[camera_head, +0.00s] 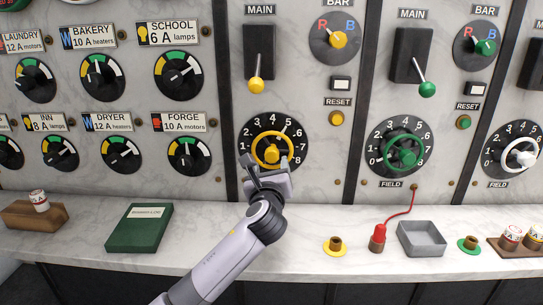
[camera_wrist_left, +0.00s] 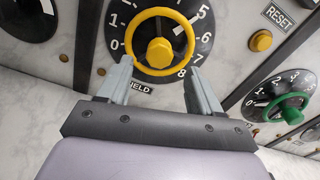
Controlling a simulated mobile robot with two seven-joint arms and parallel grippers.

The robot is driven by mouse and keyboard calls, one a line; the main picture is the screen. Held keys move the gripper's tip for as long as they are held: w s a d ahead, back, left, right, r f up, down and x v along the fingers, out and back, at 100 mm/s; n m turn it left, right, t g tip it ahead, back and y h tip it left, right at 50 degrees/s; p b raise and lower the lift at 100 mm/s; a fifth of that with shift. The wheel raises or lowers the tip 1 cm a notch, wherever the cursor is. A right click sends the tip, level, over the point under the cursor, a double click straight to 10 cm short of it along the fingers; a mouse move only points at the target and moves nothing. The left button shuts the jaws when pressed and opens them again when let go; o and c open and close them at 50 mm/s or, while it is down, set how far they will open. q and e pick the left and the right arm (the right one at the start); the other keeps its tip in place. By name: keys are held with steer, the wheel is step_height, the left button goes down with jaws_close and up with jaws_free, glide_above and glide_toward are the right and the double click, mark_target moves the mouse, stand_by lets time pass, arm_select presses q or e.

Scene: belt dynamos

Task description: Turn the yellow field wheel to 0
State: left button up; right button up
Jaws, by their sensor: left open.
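The yellow field wheel (camera_head: 272,148) sits on a black dial numbered 0 to 8, under the yellow-handled main lever. It also shows in the left wrist view (camera_wrist_left: 160,50), with a yellow hub in its middle. A pale pointer mark by its upper right rim appears to be near 5. My left gripper (camera_head: 265,165) is just in front of the wheel's lower part and hides some of the dial's lower edge. In the left wrist view its open fingers (camera_wrist_left: 160,68) stand apart at the wheel's lower left and lower right, with nothing held. Contact with the rim cannot be told.
A green field wheel (camera_head: 401,151) and a white one (camera_head: 520,154) are to the right. A yellow reset button (camera_head: 336,118) is beside the yellow dial. The ledge holds a green book (camera_head: 140,227), a grey tray (camera_head: 421,239) and a red plug (camera_head: 377,238).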

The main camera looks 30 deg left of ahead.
mark_target(271, 157)
arm_select(q)
steer(key=shift+x, duration=2.9)
steer(key=c, duration=1.1)
